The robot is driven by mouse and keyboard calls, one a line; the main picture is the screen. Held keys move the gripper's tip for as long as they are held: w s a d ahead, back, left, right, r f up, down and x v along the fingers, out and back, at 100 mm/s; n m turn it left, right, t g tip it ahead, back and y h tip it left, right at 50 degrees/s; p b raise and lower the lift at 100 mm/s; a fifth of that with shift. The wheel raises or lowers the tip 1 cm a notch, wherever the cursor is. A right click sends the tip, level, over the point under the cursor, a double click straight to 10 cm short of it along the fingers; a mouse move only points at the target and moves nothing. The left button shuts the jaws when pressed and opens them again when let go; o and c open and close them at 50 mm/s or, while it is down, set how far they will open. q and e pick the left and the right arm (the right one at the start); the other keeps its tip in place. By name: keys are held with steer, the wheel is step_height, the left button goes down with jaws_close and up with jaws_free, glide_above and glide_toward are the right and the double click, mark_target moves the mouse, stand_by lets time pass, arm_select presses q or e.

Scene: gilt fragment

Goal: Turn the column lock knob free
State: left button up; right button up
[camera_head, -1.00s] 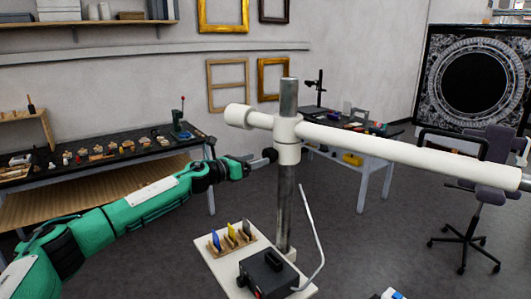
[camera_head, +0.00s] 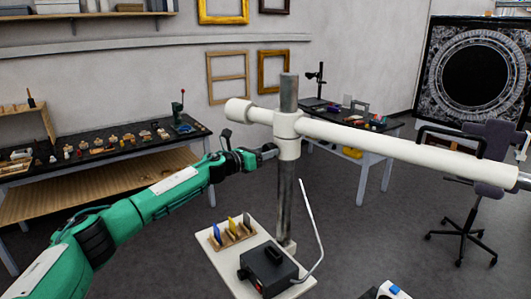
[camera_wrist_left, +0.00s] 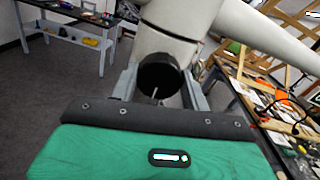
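The column lock knob (camera_wrist_left: 158,76) is a dark round knob on the white collar (camera_head: 287,135) around the upright metal column (camera_head: 285,200). In the head view the knob is largely hidden by my left gripper (camera_head: 268,151), which reaches in from the left at collar height. In the left wrist view the gripper's two grey fingers (camera_wrist_left: 163,85) stand open, one on each side of the knob, with slight gaps. Whether either fingertip touches it is unclear. My right gripper is not in view.
A long white arm (camera_head: 400,148) extends right from the collar, with a short white stub at left. Below, a pale base board (camera_head: 217,262) carries a black box (camera_head: 268,270) and a rack of coloured pieces (camera_head: 234,236). A cluttered bench (camera_head: 110,150) stands behind left.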

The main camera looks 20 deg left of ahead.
arm_select(q)
steer(key=shift+c, duration=0.2)
steer(key=n+p, duration=0.1)
steer(key=n, duration=0.1)
steer(key=n+p, duration=0.1)
steer(key=p, duration=0.1)
steer(key=shift+r+n, duration=0.2)
steer(key=shift+n, duration=0.2)
steer(key=n+p, duration=0.1)
steer(key=n, duration=0.1)
steer(key=shift+a+n+p, duration=0.1)
steer(key=shift+n+p, duration=0.2)
steer(key=shift+p, duration=0.1)
steer(key=n+p, duration=0.1)
steer(key=n, duration=0.1)
steer(key=shift+n+g, duration=0.3)
steer(key=shift+f+n+g+h, duration=0.1)
steer(key=shift+n+g+h, duration=0.05)
steer(key=shift+n, duration=2.55)
steer(key=shift+f+n+g+h, duration=0.1)
steer(key=shift+n+g+h, duration=0.05)
steer(key=shift+n, duration=2.55)
